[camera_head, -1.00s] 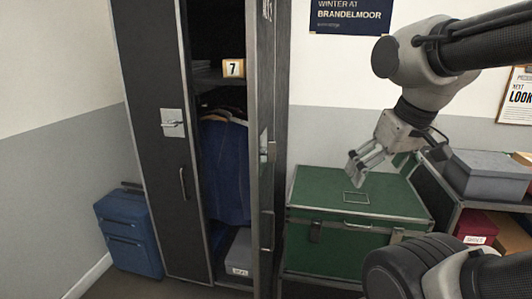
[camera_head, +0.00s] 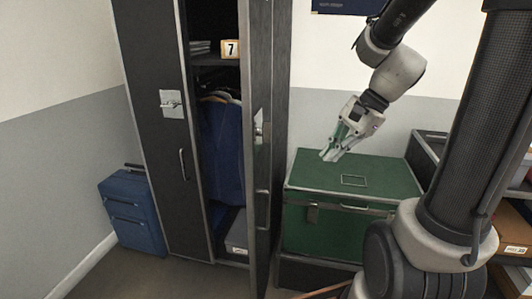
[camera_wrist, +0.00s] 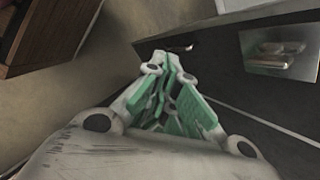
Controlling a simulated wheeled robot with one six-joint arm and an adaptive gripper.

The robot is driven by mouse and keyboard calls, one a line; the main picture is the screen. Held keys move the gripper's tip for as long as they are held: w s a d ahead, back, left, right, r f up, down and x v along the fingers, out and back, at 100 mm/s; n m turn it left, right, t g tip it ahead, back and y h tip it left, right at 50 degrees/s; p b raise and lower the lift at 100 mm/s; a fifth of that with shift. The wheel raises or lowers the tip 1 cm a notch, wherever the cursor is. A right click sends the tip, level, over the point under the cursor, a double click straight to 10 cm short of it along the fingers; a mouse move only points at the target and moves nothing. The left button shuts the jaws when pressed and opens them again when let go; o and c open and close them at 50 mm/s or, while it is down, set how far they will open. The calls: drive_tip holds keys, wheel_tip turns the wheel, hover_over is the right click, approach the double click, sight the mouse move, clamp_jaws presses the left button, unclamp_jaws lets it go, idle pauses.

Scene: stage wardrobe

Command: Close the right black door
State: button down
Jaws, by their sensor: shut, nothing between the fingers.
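The right black door (camera_head: 258,150) of the tall wardrobe stands open, swung outward so that I see it nearly edge-on in the head view. The left black door (camera_head: 160,130) is shut and has a silver latch plate and a handle. My gripper (camera_head: 328,156) is shut and empty, above the green trunk and to the right of the open door, apart from it. In the wrist view, my gripper (camera_wrist: 172,62) points toward a black panel (camera_wrist: 215,60) with a handle and a metal plate; I cannot tell which door this is.
Inside the wardrobe hang blue clothes (camera_head: 222,145), with a grey box (camera_head: 236,243) on its floor and a number 7 card (camera_head: 230,48) on a shelf. A green trunk (camera_head: 350,190) stands right of the door. A blue suitcase (camera_head: 132,217) stands at left.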

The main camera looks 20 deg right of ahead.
drive_tip(key=w+a+r+m+t+y, duration=0.25)
drive_tip(key=w+a+r+m, duration=0.2)
drive_tip(key=m, duration=0.45)
approach(253, 163)
wheel_tip(253, 163, down, 3)
drive_tip(key=a, duration=0.2)
drive_tip(key=shift+w+a+g, duration=0.35)
drive_tip(key=shift+w+a, duration=0.15)
drive_tip(key=shift+w, duration=0.25)
